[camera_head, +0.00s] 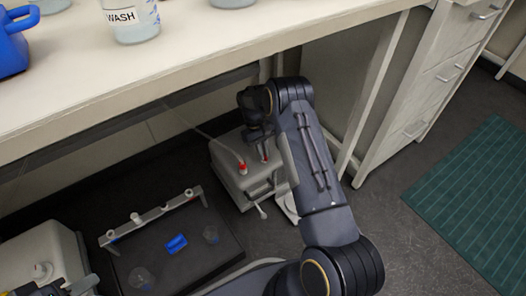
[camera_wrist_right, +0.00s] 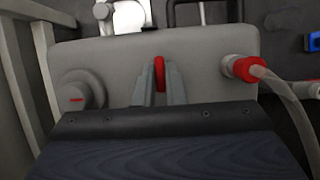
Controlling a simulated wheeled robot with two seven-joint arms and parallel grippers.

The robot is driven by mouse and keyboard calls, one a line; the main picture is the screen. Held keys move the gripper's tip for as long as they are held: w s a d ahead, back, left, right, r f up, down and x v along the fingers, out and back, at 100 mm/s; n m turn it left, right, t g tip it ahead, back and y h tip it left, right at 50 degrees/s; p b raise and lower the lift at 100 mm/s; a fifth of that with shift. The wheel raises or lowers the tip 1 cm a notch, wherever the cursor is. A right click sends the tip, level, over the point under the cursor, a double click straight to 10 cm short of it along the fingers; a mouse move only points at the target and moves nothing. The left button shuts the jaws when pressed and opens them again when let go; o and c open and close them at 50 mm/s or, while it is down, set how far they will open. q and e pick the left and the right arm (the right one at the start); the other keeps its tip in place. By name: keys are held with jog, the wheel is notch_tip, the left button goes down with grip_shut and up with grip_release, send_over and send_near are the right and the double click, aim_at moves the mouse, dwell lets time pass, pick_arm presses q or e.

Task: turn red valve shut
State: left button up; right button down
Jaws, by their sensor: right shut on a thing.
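The red valve (camera_wrist_right: 159,73) is a narrow upright red handle on a light grey box (camera_wrist_right: 120,62). In the right wrist view it stands between the two fingers of my right gripper (camera_wrist_right: 160,82), which is shut on it. In the head view my right gripper (camera_head: 262,150) reaches down to the grey box (camera_head: 228,180) under the bench, with a bit of the red valve (camera_head: 265,159) showing. My left gripper (camera_head: 65,289) is at the bottom left corner, partly cut off; its fingers are unclear.
A red hose connector (camera_wrist_right: 243,68) with a clear tube sits beside the valve, and a grey knob (camera_wrist_right: 80,90) is on the other side. The bench top (camera_head: 200,50) overhangs the box. A dark shaker tray (camera_head: 205,262) with a blue piece stands left of the box.

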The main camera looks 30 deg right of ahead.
dwell(0.3)
jog(key=c, duration=1.5)
grip_release()
jog(key=shift+w+r, duration=0.1)
jog(key=shift+r, duration=0.05)
jog(key=p+v, duration=0.2)
jog(key=v, duration=0.5)
jog(key=shift+r+p, duration=0.3)
